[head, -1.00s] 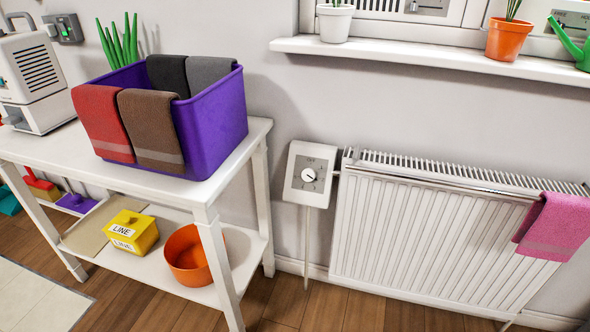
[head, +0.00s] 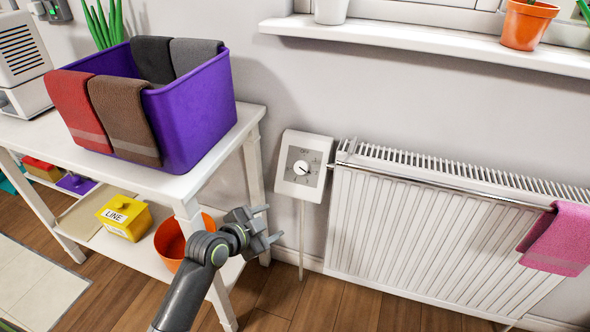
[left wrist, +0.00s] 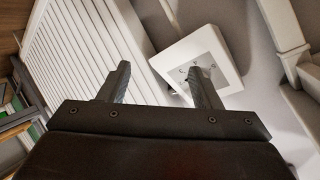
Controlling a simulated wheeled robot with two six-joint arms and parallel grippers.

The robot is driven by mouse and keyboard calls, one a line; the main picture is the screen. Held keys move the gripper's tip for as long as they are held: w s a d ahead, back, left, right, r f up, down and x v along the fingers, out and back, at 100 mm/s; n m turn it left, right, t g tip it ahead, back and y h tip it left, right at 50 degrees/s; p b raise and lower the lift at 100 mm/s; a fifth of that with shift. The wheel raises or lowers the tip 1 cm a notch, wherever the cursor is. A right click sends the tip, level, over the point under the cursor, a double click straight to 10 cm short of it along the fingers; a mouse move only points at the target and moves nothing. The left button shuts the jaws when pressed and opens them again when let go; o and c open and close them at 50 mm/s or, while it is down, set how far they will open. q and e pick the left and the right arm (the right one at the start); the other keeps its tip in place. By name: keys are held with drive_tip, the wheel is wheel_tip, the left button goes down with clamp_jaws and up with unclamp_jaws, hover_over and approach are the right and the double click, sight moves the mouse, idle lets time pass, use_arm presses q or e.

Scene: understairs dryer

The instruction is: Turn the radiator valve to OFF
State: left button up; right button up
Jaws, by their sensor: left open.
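The radiator valve is a white box (head: 291,188) with a grey dial plate and a small white round knob (head: 301,168), on the wall at the left end of the white radiator (head: 420,225). A pointer shows on the knob, but the plate's lettering is too small to read. My left gripper (head: 272,224) is open and empty, below and to the left of the valve box and apart from it. In the left wrist view its two fingers (left wrist: 160,85) are spread, with the valve box (left wrist: 187,47) beyond them, partly hidden by the right finger. My right gripper is out of view.
A white table (head: 236,128) with a purple bin (head: 195,115) of cloths stands left of the valve. An orange bowl (head: 168,243) is on its lower shelf, partly behind my arm. A windowsill (head: 420,42) juts out above. A pink towel (head: 565,240) hangs on the radiator.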

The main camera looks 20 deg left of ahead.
sight(300, 168)
use_arm(q)
drive_tip(key=w+r+m+t, duration=0.2)
drive_tip(key=w+r+m, duration=0.1)
drive_tip(key=w+r, duration=0.45)
drive_tip(key=shift+h, duration=0.3)
drive_tip(key=b+x, duration=0.1)
drive_tip(key=x, duration=0.6)
drive_tip(key=shift+w+d+b, duration=0.1)
drive_tip(key=shift+w+b, duration=0.05)
drive_tip(key=shift+b, duration=0.2)
drive_tip(key=shift+w+d+f, duration=0.1)
drive_tip(key=shift+w, duration=0.15)
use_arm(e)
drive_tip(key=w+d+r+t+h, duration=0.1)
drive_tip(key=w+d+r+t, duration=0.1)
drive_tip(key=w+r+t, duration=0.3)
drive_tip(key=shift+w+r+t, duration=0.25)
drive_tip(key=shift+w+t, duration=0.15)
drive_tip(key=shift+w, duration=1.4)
use_arm(q)
drive_tip(key=shift+c, duration=0.5)
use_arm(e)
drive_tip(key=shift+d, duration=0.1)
